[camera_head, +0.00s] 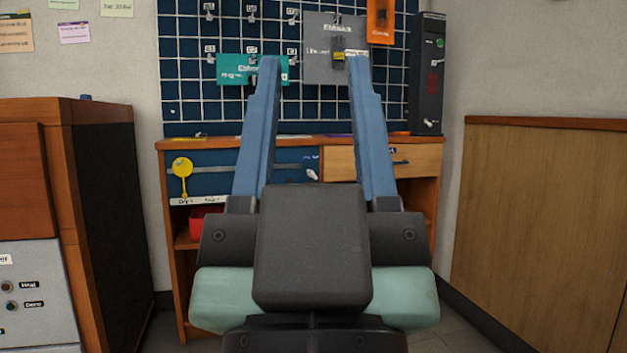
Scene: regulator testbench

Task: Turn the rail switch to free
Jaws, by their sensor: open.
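My gripper (313,62) is open and empty, its two blue fingers pointing away from me toward the pegboard. A yellow disc with a short stem hanging down (181,168) sits at the left of the dark blue front panel of the bench; it looks like the rail switch. A white label strip (200,201) with two small words lies just under it, too small to read. A grey rail (222,169) runs right from near the disc and passes behind my left finger. My gripper is right of the disc and apart from it in the picture.
The wooden bench (430,205) stands ahead, with a drawer and a red bin (204,218) below. Teal (232,70), grey (322,68) and orange (380,22) cards hang on the pegboard (185,95). A black box (428,75) stands right; a cabinet (105,190) is left.

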